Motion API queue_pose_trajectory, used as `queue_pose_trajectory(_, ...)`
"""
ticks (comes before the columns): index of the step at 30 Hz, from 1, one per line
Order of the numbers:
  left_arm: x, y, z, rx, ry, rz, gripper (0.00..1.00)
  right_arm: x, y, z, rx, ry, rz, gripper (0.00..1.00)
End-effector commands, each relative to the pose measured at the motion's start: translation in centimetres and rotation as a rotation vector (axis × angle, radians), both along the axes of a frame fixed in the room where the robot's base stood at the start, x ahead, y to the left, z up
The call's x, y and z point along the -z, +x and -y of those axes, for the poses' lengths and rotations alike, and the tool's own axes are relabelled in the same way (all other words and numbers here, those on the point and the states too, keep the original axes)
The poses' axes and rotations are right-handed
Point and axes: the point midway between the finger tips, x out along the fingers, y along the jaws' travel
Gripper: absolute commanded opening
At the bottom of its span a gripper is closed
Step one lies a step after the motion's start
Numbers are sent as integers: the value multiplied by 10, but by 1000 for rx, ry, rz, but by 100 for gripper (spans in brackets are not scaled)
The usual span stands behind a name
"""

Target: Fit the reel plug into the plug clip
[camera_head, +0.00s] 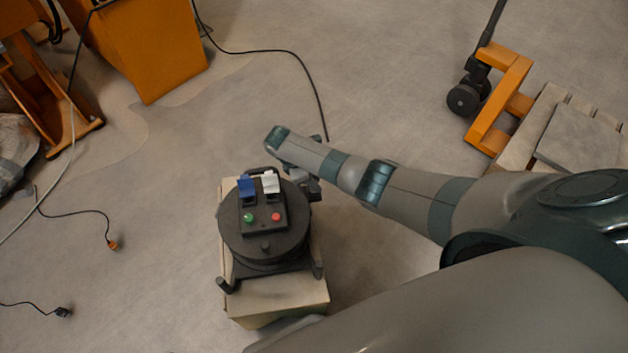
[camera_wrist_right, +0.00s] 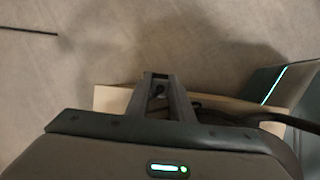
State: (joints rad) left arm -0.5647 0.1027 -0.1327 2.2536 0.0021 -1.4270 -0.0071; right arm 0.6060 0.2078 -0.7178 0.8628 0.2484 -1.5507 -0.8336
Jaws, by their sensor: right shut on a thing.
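The black cable reel (camera_head: 246,248) stands on a pale box (camera_head: 285,305). Its top has a blue flap, a white flap, a green button and a red button. My right gripper (camera_head: 313,186) is at the reel's right side, mostly hidden by my forearm. In the right wrist view, its fingers (camera_wrist_right: 158,84) are close together around a small dark piece, which looks like the reel plug (camera_wrist_right: 158,91). A black cable (camera_wrist_right: 235,117) runs right from beside the fingers. I cannot make out the plug clip. My left gripper is not in view.
A loose orange-ended plug (camera_head: 113,245) and a black plug (camera_head: 63,312) lie on the floor at left. A black cable (camera_head: 290,53) runs behind my arm. An orange cabinet (camera_head: 150,50), an orange pallet truck (camera_head: 500,100) and a wooden pallet stand farther back.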

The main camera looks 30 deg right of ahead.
Motion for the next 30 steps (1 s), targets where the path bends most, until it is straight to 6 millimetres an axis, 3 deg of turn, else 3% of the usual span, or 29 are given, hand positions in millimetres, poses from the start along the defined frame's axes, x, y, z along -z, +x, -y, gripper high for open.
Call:
queue_pose_trajectory(9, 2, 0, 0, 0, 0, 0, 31, 4, 0, 0, 0, 0, 1, 0)
queue_pose_trajectory(10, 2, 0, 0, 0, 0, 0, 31, 4, 0, 0, 0, 0, 1, 28)
queue_pose_trajectory(12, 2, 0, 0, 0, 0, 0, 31, 4, 0, 0, 0, 0, 1, 42)
queue_pose_trajectory(18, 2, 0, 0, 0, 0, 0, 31, 4, 1, 0, 0, 0, 1, 42)
queue_pose_trajectory(21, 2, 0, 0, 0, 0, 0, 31, 4, 0, 0, 0, 0, 1, 61)
queue_pose_trajectory(30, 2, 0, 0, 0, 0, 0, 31, 4, 1, 0, 0, 0, 1, 61)
